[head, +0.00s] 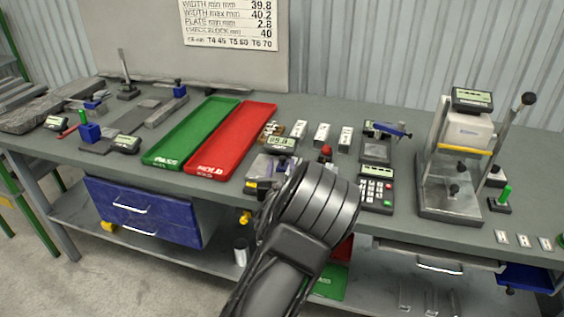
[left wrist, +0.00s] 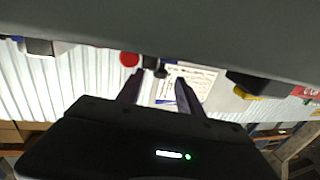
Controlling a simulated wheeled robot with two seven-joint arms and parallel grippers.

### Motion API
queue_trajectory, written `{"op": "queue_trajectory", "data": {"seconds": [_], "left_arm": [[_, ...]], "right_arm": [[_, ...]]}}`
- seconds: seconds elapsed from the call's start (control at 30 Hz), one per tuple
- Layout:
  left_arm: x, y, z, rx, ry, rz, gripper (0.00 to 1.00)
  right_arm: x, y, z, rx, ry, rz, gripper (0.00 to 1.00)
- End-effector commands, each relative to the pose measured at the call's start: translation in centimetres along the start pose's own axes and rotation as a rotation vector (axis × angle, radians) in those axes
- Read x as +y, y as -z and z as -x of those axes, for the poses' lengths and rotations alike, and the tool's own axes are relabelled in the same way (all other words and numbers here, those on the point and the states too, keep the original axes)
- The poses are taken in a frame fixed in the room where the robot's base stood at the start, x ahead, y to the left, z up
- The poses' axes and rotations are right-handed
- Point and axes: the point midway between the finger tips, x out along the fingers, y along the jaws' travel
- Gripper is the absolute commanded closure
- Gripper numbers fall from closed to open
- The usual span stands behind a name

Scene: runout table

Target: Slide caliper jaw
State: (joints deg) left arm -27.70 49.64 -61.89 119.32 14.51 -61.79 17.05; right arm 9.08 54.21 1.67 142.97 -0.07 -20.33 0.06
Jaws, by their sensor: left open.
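A caliper-like gauge with a lit digital display (head: 282,143) stands near the middle of the table, right of the red tray. A grey block with dark and yellow parts (head: 262,170) is just in front of it. I cannot make out the sliding jaw. My left arm covers the table's front there, and my left gripper (head: 270,193) is mostly hidden by the wrist, close to this block. In the left wrist view its two dark fingers (left wrist: 159,88) are apart with nothing visible between them. My right gripper is not in view.
Green (head: 190,133) and red (head: 232,140) trays lie left of the gauge. A red knob (head: 326,152) rises beside my wrist.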

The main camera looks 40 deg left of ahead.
Motion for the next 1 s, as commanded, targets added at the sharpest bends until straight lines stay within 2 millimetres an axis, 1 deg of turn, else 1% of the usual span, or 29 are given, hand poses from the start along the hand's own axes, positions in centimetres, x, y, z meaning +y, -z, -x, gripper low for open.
{"op": "queue_trajectory", "data": {"seconds": [0.03, 0.17, 0.43, 0.47, 0.9, 0.97, 1.0], "left_arm": [[0.0, 0.1, -0.6, 0.001, 0.000, -0.002, 0.57], [0.0, 0.0, -1.6, 0.000, 0.000, 0.000, 0.57], [0.0, 0.0, -1.7, 0.000, -0.001, 0.001, 0.57], [0.0, 0.0, -1.7, 0.000, 0.000, 0.001, 0.59], [0.0, 0.0, -1.7, 0.000, 0.000, 0.000, 0.95], [0.0, 0.0, -1.7, 0.000, 0.000, 0.000, 0.99], [0.0, 0.0, -1.7, 0.000, 0.000, 0.000, 1.00]], "right_arm": [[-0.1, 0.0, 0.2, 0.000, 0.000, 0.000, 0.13], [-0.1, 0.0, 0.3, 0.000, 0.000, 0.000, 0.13], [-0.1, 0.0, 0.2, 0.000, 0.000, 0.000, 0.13], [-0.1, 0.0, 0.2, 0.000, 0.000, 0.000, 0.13], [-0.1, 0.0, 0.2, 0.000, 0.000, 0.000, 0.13], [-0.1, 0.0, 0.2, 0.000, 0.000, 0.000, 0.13], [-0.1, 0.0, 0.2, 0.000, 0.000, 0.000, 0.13]]}}
